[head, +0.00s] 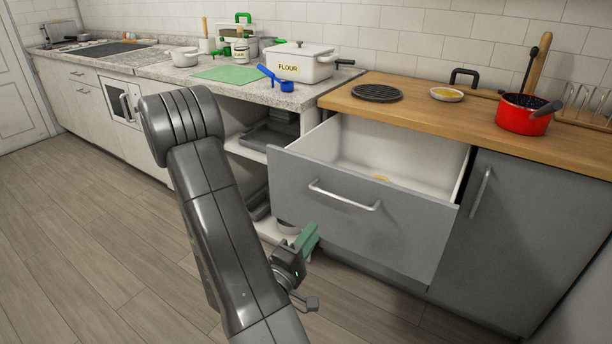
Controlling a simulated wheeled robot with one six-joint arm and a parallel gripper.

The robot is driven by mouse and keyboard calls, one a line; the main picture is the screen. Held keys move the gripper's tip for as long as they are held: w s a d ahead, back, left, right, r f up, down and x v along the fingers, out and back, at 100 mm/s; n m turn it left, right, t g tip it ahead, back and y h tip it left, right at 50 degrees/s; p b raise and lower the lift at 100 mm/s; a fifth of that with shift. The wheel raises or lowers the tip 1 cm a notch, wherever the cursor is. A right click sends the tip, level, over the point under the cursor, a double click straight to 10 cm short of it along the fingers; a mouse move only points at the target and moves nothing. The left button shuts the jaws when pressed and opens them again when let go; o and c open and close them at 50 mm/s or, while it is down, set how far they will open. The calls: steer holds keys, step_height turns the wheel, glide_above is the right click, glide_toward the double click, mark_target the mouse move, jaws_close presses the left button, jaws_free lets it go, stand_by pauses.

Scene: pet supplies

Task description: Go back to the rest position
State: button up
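My arm rises from the bottom of the head view, bends at the top and hides part of the lower cabinets. My gripper (308,240) is low in front of the open drawer's left part, with green finger parts pointing up and right. It is seen from the side, so I cannot tell whether its fingers are open or shut. The grey drawer (350,215) is pulled out under the wooden counter. A small yellowish thing (381,178) lies inside it, mostly hidden by the drawer front.
A flour box (290,68), blue scoop (284,85) and green board (227,74) are on the stone counter. A red pot (525,118) and small dish (446,95) are on the wooden counter (420,108). The wooden floor (90,250) at left is clear.

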mark_target(339, 198)
steer(key=shift+w, duration=0.1)
steer(key=x, duration=1.3)
steer(key=shift+w+d+r+p, duration=0.15)
steer(key=shift+w+d+p, duration=0.1)
steer(key=shift+p, duration=0.15)
